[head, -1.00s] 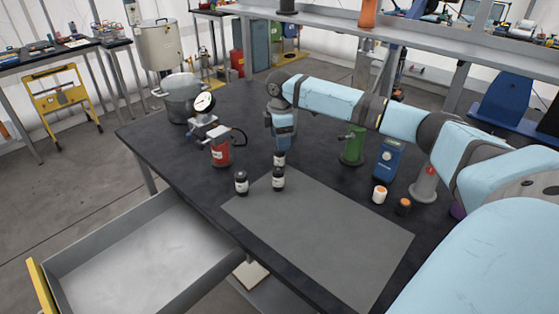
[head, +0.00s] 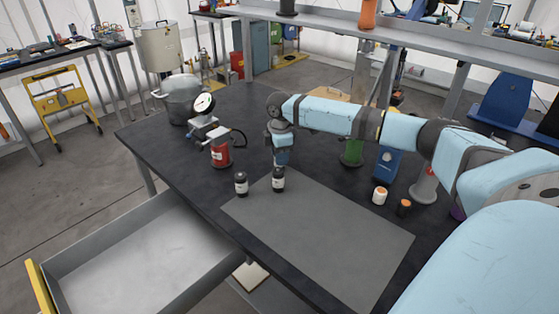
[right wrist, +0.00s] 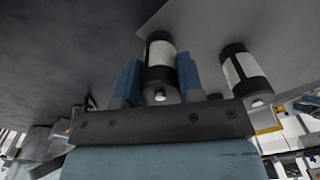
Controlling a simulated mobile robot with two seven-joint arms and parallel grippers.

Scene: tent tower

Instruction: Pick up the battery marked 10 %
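My right gripper (right wrist: 158,85) points down over the table; it also shows in the head view (head: 281,162). Its blue fingers stand on either side of a black battery with a white label (right wrist: 160,62). They look apart, with little room around it. Another battery (head: 241,185) stands to the left. No charge marking is readable. My left gripper is not in view.
A grey mat (head: 325,235) lies on the dark table (head: 160,150). A red canister (head: 221,153) stands left of the gripper. A green device (head: 352,153), a blue device (head: 388,163) and a white-and-orange jar (head: 379,195) stand right. An open drawer (head: 150,255) juts out in front.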

